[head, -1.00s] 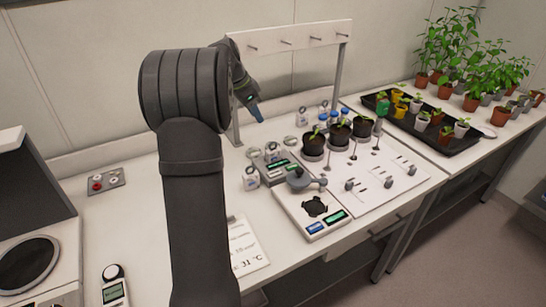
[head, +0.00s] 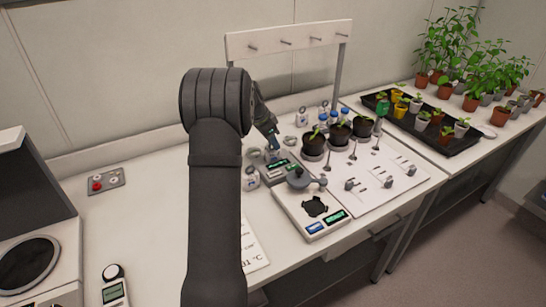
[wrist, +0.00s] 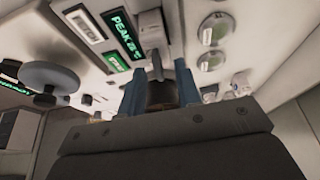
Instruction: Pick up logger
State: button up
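My gripper (head: 273,146) points down among small white devices at the back of the bench, mostly screened by my arm and wrist. In the wrist view its two blue fingers (wrist: 160,85) are apart. A small white device (wrist: 151,28) with a grey loop, which looks like a logger, lies just beyond the fingertips, in line with the gap. I cannot tell whether the fingers touch it. Another small white device (head: 250,179) with a ring stands left of the gripper in the head view.
A display box (head: 281,171) lies close in front of the gripper, also seen in the wrist view (wrist: 116,36). A scale (head: 314,208) stands in front. Dark pots (head: 313,145) and a hook rack (head: 288,40) are close by.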

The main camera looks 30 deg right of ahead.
jog(key=shift+d+f, duration=0.2)
jog(key=shift+f, duration=0.3)
grip_shut()
jog(key=shift+r, duration=0.2)
